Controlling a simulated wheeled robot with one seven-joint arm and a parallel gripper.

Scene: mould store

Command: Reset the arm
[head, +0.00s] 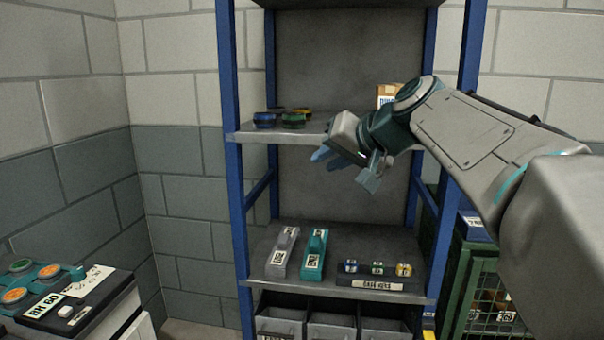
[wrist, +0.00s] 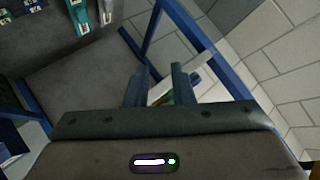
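My arm reaches in from the right of the head view, in front of a blue-framed shelf unit (head: 231,190). My gripper (head: 347,168) hangs at the height of the unit's upper shelf, in front of it and apart from the things on it. In the wrist view my gripper (wrist: 160,76) shows its two fingers apart, with a gap and background between them. I see nothing held.
Grey and teal handled pieces (head: 314,255) and a labelled block (head: 377,282) stand lower. A black case (head: 78,301) is at left; a green mesh cage (head: 490,285) at right.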

